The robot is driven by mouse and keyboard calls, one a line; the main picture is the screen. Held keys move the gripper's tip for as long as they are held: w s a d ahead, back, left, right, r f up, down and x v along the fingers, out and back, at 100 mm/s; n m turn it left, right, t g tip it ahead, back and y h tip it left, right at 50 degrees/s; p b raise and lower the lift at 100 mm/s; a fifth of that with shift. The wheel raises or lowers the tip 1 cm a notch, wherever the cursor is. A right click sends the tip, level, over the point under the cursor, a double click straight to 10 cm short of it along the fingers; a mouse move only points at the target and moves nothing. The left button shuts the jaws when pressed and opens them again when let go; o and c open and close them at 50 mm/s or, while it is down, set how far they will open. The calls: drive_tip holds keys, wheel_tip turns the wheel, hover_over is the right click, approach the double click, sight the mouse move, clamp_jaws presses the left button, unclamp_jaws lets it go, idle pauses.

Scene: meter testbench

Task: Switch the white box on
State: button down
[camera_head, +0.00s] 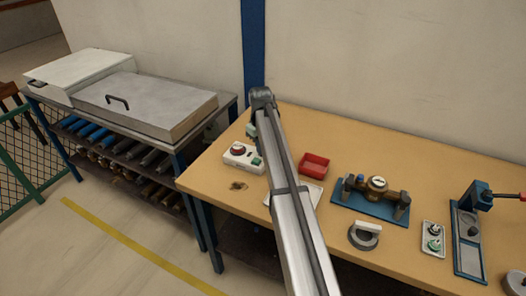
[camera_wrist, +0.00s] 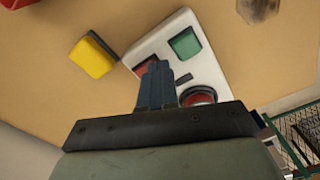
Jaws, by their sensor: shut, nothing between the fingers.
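The white box (camera_head: 232,160) stands on the left part of the wooden table in the head view. In the wrist view the white box (camera_wrist: 205,66) carries a green square button (camera_wrist: 185,43), a red button (camera_wrist: 141,68) and a round red knob (camera_wrist: 199,97). My gripper (camera_wrist: 156,68) is shut and empty, its blue-grey fingers pointing at the box face. The fingertips overlap the red button in the picture and sit below-left of the green one. I cannot tell whether they touch the box. In the head view my arm hides part of the area beside it.
A yellow block (camera_wrist: 90,57) lies near the box. The table's front-left corner is mostly bare.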

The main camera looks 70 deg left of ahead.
drive_tip(key=shift+f, duration=0.4)
idle(0.8)
drive_tip(key=shift+r, duration=0.15)
idle(0.4)
drive_tip(key=shift+r, duration=2.85)
